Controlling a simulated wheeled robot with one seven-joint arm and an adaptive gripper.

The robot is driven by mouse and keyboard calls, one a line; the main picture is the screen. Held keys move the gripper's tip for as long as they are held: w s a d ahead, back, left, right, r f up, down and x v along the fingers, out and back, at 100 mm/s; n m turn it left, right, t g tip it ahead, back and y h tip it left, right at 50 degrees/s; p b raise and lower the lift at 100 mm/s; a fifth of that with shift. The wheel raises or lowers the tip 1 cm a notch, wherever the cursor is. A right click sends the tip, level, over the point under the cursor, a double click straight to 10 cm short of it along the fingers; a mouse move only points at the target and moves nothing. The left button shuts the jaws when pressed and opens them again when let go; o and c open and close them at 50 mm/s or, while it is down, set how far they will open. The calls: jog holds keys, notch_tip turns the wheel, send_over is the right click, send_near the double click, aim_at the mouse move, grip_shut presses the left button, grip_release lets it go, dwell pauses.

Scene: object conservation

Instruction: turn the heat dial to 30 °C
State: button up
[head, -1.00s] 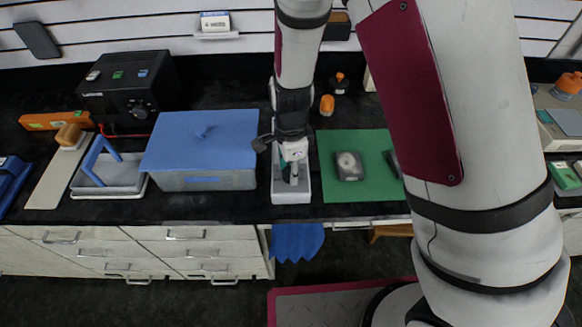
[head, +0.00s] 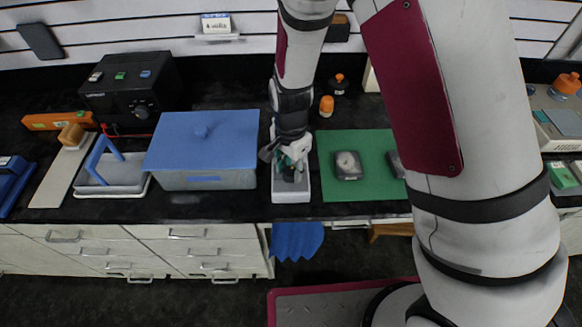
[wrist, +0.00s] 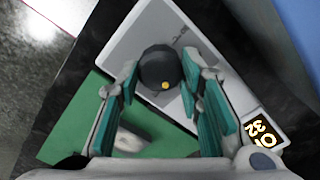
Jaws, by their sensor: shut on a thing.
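The heat dial is a round black knob with a yellow mark (wrist: 158,64) on a pale grey unit (wrist: 128,45). In the wrist view it sits between the fingertips of my gripper (wrist: 160,78), which is shut on it. The yellow mark is on the knob's lower side in that view. A small dark display (wrist: 262,134) on the unit shows glowing digits, slanted and hard to read for certain. In the head view the pale unit (head: 291,197) stands at the bench front, with my gripper (head: 290,172) over it, hiding the dial.
A blue-lidded box (head: 205,145) stands just left of the unit. A green mat (head: 350,190) with a grey gauge-like thing (head: 348,165) lies to its right. Orange-capped bottles (head: 327,106) stand behind. A blue cloth (head: 296,240) hangs over the bench front.

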jog(key=n, duration=0.6)
jog(key=shift+n, duration=0.3)
jog(key=n, duration=0.6)
jog(key=shift+a, duration=0.1)
jog(key=n+b, duration=0.1)
jog(key=n, duration=0.5)
jog(key=shift+n, duration=0.3)
jog(key=n, duration=0.5)
jog(key=shift+b, duration=0.35)
jog(key=shift+n, duration=0.3)
jog(key=o, duration=1.2)
jog(key=shift+c, duration=0.2)
jog(key=shift+r, duration=0.15)
